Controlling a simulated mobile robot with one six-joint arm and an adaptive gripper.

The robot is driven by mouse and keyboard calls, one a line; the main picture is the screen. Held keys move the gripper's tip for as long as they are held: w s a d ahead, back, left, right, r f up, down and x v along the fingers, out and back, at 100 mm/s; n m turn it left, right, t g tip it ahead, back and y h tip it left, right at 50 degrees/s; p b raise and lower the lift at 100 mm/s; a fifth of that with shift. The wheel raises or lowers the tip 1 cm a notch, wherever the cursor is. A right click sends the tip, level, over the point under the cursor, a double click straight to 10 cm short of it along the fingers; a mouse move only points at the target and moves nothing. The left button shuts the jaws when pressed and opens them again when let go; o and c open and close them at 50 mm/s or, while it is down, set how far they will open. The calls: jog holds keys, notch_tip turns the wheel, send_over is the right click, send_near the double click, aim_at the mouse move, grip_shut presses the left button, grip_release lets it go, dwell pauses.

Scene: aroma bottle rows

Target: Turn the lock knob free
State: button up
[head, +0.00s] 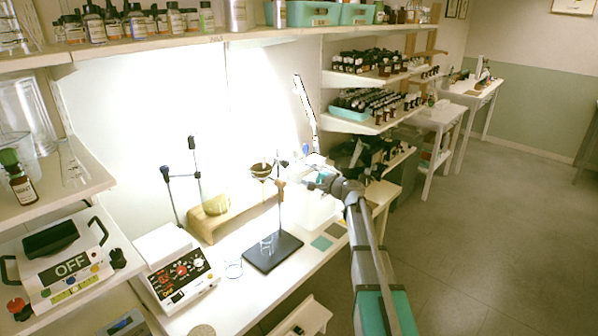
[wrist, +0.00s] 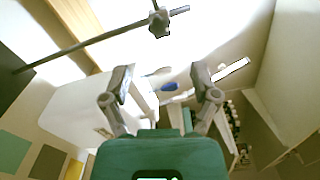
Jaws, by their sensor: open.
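A retort stand has a black base (head: 272,252), an upright rod and a clamp holding a dark bowl (head: 261,170). The wrist view shows a dark rod with a grey clamp block (wrist: 159,24) beyond my fingertips. A small blue piece (wrist: 170,87) shows between the fingers, farther off; I cannot tell whether it is the lock knob. In the head view a blue spot (head: 305,149) shows just above my gripper (head: 312,176). My gripper, seen in the wrist view (wrist: 161,78), is open with nothing between its fingers. It is right of the stand's rod.
Shelves of bottles (head: 375,103) stand behind my arm. The floor (head: 480,220) at right is clear.

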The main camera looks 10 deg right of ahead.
aim_at(287, 165)
jog(key=shift+s+d, duration=0.3)
jog(key=shift+s, duration=0.15)
jog(key=m, duration=0.2)
jog(key=s+d+m, duration=0.1)
jog(key=m, duration=0.4)
jog(key=shift+s+d, duration=0.15)
jog(key=shift+s, duration=0.15)
jog(key=shift+w, duration=0.1)
jog(key=x, duration=1.3)
jog(key=shift+w+a, duration=0.25)
jog(key=shift+a, duration=0.05)
grip_shut()
dwell(0.5)
